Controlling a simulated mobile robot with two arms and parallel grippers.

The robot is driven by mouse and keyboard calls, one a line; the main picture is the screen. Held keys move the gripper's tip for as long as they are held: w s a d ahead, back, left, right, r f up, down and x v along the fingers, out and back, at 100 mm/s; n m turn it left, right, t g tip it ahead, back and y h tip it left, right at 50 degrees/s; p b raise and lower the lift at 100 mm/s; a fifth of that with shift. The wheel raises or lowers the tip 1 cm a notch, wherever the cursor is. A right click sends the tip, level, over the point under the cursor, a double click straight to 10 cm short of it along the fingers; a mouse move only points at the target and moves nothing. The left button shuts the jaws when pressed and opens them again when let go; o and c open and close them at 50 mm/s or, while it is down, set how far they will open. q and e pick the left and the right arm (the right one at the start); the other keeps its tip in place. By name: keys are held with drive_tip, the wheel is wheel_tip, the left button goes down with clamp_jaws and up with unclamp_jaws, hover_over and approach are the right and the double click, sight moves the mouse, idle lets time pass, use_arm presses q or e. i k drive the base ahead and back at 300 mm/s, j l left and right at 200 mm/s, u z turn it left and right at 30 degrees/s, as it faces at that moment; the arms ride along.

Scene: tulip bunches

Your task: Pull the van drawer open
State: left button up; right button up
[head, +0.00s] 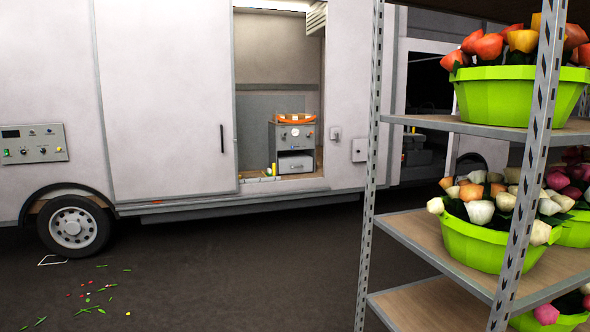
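The white van (165,100) stands side-on across the view, with its side doorway open. Inside the doorway is a small grey cabinet (293,141) with a dial and knobs on its upper front. The drawer (296,164) is in the cabinet's lower front, below a dark gap; I cannot tell from here how far out it sits. An orange bowl-like thing (293,118) rests on top of the cabinet. Neither of my grippers is in view.
A metal shelf rack (413,222) with green tubs of tulips (483,241) stands close on the right. Dark open floor (230,265) lies between me and the van. Scattered leaves and petals (92,300) lie at lower left, near the van's wheel (73,228).

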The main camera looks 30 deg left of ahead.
sight(293, 164)
drive_tip(key=i+j+u, duration=0.4)
drive_tip(key=i+u, duration=0.2)
drive_tip(key=i+j+u, duration=0.45)
drive_tip(key=i, duration=0.6)
drive_tip(key=i+l+u, duration=0.15)
drive_tip(key=i+u, duration=0.3)
drive_tip(key=i, duration=0.6)
drive_tip(key=i+l+z, duration=0.15)
drive_tip(key=i+z, duration=0.15)
drive_tip(key=i, duration=0.25)
drive_tip(key=i+z, duration=0.3)
drive_tip(key=i, duration=0.25)
drive_tip(key=i+j+z, duration=0.15)
drive_tip(key=i+z, duration=0.15)
drive_tip(key=i, duration=0.25)
drive_tip(key=i+j+z, duration=0.3)
drive_tip(key=i, duration=0.25)
